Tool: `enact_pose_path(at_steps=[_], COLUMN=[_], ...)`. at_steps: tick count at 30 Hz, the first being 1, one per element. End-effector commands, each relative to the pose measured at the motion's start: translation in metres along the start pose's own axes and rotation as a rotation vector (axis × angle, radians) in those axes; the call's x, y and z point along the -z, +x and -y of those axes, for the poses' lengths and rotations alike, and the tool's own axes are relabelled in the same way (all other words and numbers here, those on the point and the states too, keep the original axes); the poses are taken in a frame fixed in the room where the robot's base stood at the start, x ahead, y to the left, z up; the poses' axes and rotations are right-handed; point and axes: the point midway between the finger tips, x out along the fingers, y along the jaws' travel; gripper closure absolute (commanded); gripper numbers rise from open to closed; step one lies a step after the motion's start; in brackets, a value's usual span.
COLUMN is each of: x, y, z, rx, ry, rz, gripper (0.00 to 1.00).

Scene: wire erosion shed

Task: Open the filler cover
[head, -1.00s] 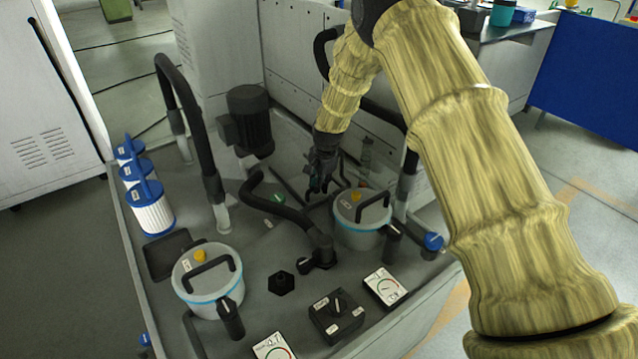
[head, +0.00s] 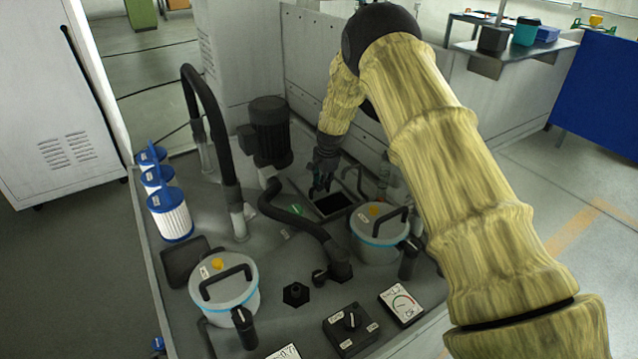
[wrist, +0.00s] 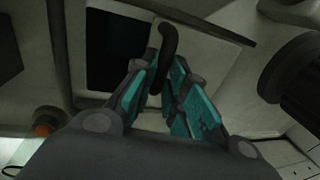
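The filler cover is a pale flat plate with a dark curved handle (wrist: 168,45), seen in the wrist view. The plate (wrist: 207,48) lies to the right of a dark rectangular opening (wrist: 112,48), which is partly uncovered. The opening also shows in the head view (head: 333,204), just below my gripper (head: 321,186). In the wrist view my gripper (wrist: 164,72) has its teal-padded fingers on either side of the handle and appears closed on it. The fingers hide the lower part of the handle and part of the plate.
A black motor (head: 270,132) stands left of my gripper. A lidded grey canister (head: 377,238) is close on the right, another (head: 222,285) at front left. A black hose (head: 290,217) curves past the opening. Blue-and-white filters (head: 171,215) line the left edge.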

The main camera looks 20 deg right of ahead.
Motion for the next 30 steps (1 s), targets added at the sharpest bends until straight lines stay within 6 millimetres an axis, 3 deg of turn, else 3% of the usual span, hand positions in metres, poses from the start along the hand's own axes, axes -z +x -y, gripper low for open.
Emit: enact_pose_path(at_steps=[1, 3, 16, 30], x=[0.001, 0.001, -0.001, -0.002], y=[0.000, 0.000, -0.006, -0.080], z=[0.000, 0.000, 0.001, 0.001], rx=[0.000, -0.001, 0.000, 0.000], ry=[0.000, 0.000, -0.001, -0.001], rz=[-0.001, 0.000, 0.000, 0.000], gripper=[0.77, 0.65, 0.65, 0.65])
